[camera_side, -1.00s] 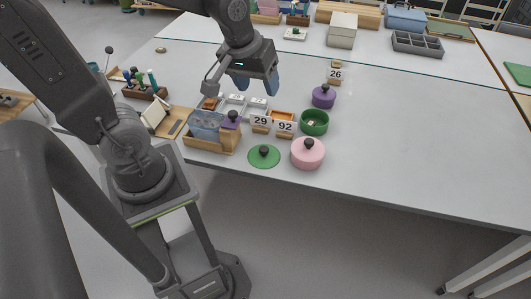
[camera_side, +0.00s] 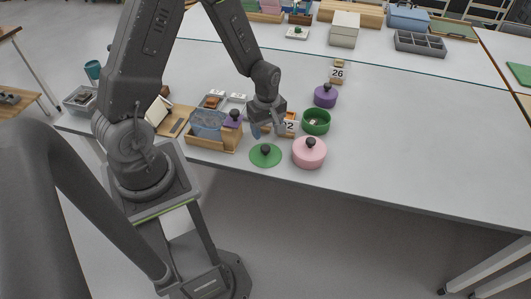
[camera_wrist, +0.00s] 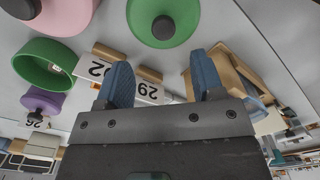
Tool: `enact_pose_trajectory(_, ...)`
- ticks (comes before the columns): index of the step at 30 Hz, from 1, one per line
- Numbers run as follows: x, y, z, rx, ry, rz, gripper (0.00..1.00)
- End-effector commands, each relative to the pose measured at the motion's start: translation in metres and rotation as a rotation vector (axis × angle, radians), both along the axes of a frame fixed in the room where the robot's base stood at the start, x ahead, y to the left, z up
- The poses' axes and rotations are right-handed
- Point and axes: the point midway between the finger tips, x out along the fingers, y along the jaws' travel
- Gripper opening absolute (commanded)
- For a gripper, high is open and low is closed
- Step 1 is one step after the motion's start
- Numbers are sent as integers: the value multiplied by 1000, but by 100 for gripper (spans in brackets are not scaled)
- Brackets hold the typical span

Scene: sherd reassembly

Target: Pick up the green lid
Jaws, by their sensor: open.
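The green lid (camera_side: 258,158) is a flat green disc with a dark round knob, lying on the table near its front edge. In the wrist view the green lid (camera_wrist: 185,22) shows at the top middle, past the fingertips and apart from them. My gripper (camera_side: 267,130) is above the table just behind the lid, next to the number cards. In the wrist view my gripper (camera_wrist: 163,75) has its two blue fingers apart with nothing held between them.
A pink lidded pot (camera_side: 309,154) stands right of the lid, with a green open pot (camera_side: 317,122) behind it. A purple pot (camera_side: 325,96) is farther back. A wooden box (camera_side: 212,141) stands left of the lid. The table is clear to the right.

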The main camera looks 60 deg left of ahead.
Motion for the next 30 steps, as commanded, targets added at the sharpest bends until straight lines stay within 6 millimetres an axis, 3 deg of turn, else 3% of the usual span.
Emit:
enact_pose_trajectory(3,-1,0,-19,-1,4,-1,62)
enact_pose_trajectory(11,-1,-1,-37,0,1,-2,62)
enact_pose_trajectory(21,-5,-3,-79,0,1,-2,62)
enact_pose_trajectory(30,-5,-3,-82,1,-2,-2,61)
